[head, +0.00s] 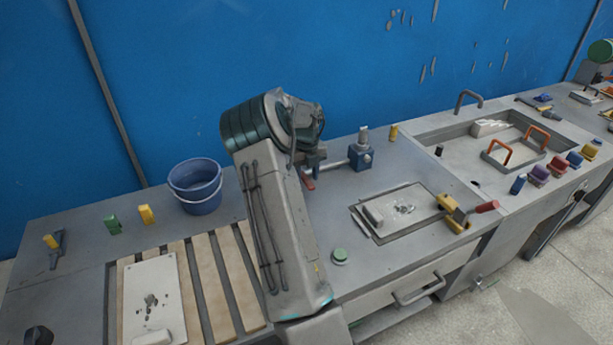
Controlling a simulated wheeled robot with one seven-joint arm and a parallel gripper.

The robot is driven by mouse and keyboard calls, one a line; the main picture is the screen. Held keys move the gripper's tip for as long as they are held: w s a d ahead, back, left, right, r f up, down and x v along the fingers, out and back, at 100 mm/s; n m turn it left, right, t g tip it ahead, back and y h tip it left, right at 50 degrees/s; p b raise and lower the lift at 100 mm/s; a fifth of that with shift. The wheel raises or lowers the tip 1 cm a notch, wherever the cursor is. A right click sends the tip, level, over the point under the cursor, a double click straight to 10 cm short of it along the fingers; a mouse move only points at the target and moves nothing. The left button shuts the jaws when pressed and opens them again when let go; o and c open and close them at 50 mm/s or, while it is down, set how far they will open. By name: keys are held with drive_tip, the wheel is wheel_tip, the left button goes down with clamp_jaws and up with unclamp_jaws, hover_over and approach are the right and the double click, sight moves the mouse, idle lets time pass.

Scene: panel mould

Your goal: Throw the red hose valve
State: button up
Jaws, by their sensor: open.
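A small red lever (309,184) shows just right of my arm. It sits at the left end of a grey pipe (336,166) that runs to a blue block (360,158) on the bench. I take it for the red hose valve, though its body is largely hidden behind my arm. My gripper (313,159) points down just above the red lever, partly hidden by my wrist. It is open, and I see nothing held in it. I cannot tell whether its fingers touch the lever.
A blue bucket (196,187) stands left of my arm, by slats (205,282) and a pale panel (153,300). To the right are a framed panel (403,208), a yellow clamp with a red handle (486,206) and a sink recess (440,134). A blue wall (350,50) closes the back.

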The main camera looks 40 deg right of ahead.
sight(306, 180)
wheel_tip(306, 180, up, 13)
drive_tip(key=b, duration=0.1)
drive_tip(key=shift+r, duration=0.2)
idle(0.5)
